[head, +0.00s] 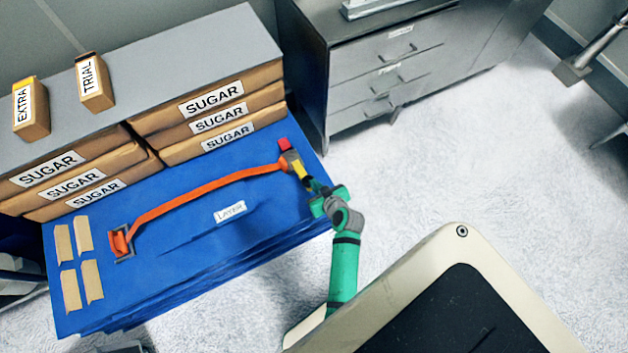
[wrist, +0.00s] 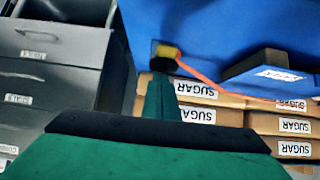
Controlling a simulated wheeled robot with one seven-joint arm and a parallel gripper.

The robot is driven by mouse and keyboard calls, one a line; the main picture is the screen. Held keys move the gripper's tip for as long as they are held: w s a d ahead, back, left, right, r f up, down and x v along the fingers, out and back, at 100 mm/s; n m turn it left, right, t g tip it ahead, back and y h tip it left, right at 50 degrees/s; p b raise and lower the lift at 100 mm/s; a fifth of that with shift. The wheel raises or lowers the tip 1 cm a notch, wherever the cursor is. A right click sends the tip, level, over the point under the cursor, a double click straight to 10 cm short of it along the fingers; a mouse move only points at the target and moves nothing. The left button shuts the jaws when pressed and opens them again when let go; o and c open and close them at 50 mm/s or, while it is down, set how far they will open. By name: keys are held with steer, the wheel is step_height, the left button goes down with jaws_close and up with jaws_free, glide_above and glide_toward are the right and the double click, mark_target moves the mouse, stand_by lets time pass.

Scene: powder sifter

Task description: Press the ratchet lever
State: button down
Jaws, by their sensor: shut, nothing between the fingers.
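The ratchet (head: 289,160) sits at the right end of an orange strap (head: 200,190) on the blue layer. It has a red end (head: 285,145) and a yellow lever (head: 300,170). My green gripper (head: 309,184) is shut and empty, its dark tip right beside the yellow lever on the near right side. In the wrist view the yellow lever (wrist: 167,51) shows just beyond the fingertips (wrist: 163,68), which hide part of the ratchet. I cannot tell whether they touch it.
Sugar boxes (head: 217,118) are stacked behind the strap under a grey top (head: 170,60), with two small boxes labelled EXTRA (head: 30,110) and TRIAL (head: 94,82). A grey drawer cabinet (head: 390,70) stands at the back. Tan strips (head: 80,260) lie at left.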

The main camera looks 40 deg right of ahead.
steer(key=s+a+r, duration=0.1)
steer(key=s+r, duration=0.1)
steer(key=s, duration=0.7)
steer(key=shift+a+r, duration=0.15)
steer(key=shift+a, duration=0.05)
steer(key=shift+a, duration=0.1)
steer(key=shift+s, duration=0.1)
stand_by(1.3)
steer(key=w+d+r+g, duration=0.1)
steer(key=w+r, duration=0.8)
steer(key=r, duration=0.1)
steer(key=shift+w+d+r+g, duration=0.25)
steer(key=shift+w+r+g, duration=0.05)
steer(key=shift+w+r, duration=0.1)
